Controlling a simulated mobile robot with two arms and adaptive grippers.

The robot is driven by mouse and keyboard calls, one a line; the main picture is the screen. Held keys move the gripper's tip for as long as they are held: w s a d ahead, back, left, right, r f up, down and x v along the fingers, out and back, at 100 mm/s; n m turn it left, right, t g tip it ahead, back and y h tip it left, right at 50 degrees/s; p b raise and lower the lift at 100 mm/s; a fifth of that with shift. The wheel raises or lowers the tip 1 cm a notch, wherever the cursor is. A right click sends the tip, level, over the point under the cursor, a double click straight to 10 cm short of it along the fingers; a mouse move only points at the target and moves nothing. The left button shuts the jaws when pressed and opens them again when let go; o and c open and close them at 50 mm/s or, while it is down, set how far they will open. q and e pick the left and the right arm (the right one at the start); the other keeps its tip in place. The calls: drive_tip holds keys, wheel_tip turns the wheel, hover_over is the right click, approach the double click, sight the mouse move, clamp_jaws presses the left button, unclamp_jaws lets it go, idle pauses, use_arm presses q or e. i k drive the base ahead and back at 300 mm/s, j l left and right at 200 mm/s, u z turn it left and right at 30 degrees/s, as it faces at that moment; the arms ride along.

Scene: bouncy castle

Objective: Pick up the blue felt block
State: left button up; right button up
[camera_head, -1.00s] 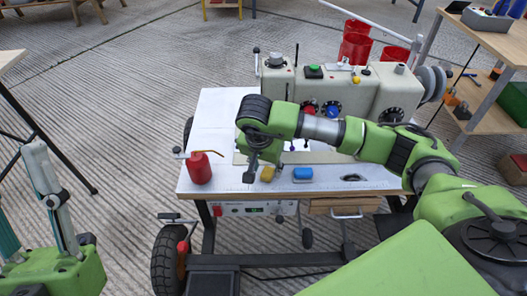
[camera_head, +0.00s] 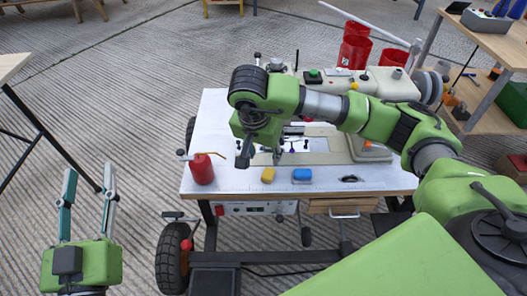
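The blue felt block (camera_head: 302,174) lies on the white sewing table (camera_head: 226,180) near its front edge. A yellow block (camera_head: 268,174) lies just left of it. My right gripper (camera_head: 250,158) points down above the table, up and left of both blocks in the head view and apart from the blue one. Its fingers are partly hidden by its own body, so its opening is unclear. My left gripper (camera_head: 90,170) is open and empty at the lower left, fingers pointing up in the picture, over the floor and away from the table.
A red oil can (camera_head: 201,168) stands at the table's front left. The sewing machine (camera_head: 393,86) stands at the back, partly hidden by my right arm. Red bins (camera_head: 354,48) are behind it. The tabletop around the blue block's front is mostly clear.

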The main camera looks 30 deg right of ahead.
sight(299, 176)
drive_tip(key=z, duration=1.2)
